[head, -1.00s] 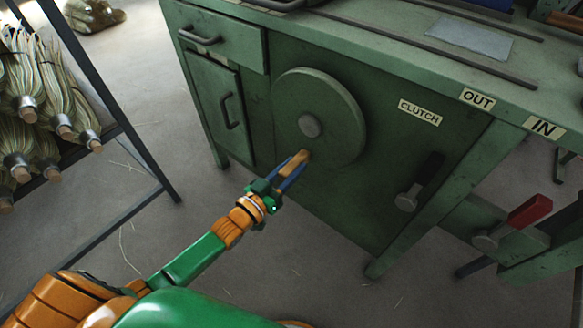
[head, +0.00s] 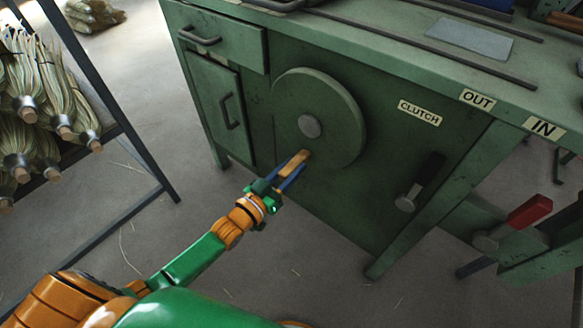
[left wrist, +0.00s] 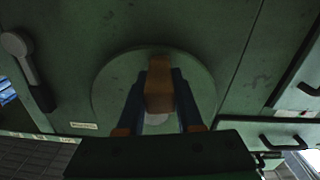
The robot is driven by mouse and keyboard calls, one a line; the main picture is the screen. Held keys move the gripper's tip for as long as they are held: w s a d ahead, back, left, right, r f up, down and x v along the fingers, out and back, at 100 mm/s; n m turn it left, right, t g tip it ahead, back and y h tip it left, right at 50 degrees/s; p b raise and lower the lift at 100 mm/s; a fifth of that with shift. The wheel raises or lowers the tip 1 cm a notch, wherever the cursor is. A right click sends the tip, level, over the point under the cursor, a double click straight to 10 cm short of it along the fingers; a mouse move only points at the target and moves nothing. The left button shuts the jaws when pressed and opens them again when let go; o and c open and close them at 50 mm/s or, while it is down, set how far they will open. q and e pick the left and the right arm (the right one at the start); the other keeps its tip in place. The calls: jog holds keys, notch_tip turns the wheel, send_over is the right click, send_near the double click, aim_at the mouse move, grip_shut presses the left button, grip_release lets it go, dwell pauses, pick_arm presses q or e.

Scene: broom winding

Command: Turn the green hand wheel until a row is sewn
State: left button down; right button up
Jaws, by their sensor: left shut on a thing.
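The green hand wheel (head: 334,107) is a round disc with a pale hub (head: 309,126) on the front of the green cabinet. Its wooden handle (head: 296,161) sticks out at the wheel's lower edge. My left gripper (head: 290,172) is shut on that handle, with blue fingers on either side. In the left wrist view the handle (left wrist: 159,86) shows between the fingers, with the wheel (left wrist: 108,92) behind it. The handle partly covers the hub there. My right gripper is not in view.
A rack of broom heads (head: 40,95) is at the left. The floor between is mostly clear.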

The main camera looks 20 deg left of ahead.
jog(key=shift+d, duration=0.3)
pick_arm(q)
jog(key=shift+d, duration=0.1)
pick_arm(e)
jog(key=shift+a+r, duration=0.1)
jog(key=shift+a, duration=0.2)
pick_arm(q)
jog(key=shift+s+d+n+p, duration=0.15)
jog(key=shift+d+n+p, duration=0.15)
jog(key=shift+n, duration=0.2)
jog(key=s+d+r+n+p, duration=0.3)
jog(key=d+r+n+p, duration=0.6)
jog(key=n, duration=0.7)
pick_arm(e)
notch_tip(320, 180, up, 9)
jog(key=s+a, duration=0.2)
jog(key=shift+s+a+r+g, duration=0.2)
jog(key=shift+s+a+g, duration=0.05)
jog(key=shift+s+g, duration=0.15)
pick_arm(q)
jog(key=shift+s+r+n, duration=0.1)
jog(key=shift+n, duration=0.2)
